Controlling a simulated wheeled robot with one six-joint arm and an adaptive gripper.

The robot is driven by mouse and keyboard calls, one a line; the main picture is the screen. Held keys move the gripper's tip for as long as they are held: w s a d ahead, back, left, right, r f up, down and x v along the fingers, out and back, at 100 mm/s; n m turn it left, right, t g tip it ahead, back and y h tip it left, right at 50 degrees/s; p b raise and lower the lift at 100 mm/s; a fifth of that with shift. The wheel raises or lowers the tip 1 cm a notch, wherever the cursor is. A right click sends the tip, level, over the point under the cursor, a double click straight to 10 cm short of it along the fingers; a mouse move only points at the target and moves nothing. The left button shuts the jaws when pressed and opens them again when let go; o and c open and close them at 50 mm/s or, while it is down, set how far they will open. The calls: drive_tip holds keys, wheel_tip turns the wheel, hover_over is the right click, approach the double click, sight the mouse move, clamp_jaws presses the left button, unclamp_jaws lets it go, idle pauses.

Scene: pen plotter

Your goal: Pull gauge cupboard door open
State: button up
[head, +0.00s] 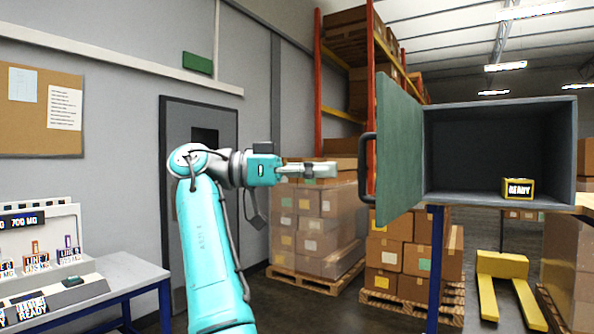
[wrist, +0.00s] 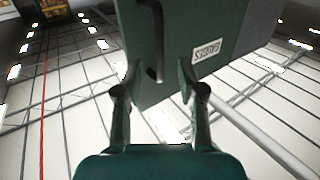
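The gauge cupboard (head: 500,108) is a grey box at the right of the head view. Its green door (head: 400,150) stands open, swung out to the left, and the inside shows. The dark bar handle (head: 367,168) is on the door's left edge; it also shows in the wrist view (wrist: 153,40). My gripper (head: 333,170) is left of the handle, with a gap between them. In the wrist view its two fingers (wrist: 156,88) are apart with nothing held between them, and the handle lies beyond the tips.
A yellow-edged block marked READY (head: 518,188) sits inside the cupboard. A blue-legged bench (head: 120,281) with a display panel stands at lower left. Stacked boxes (head: 315,220) on pallets and a yellow pallet truck (head: 502,264) stand behind.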

drive_tip(key=shift+w+a, duration=0.2)
drive_tip(key=shift+a, duration=2.25)
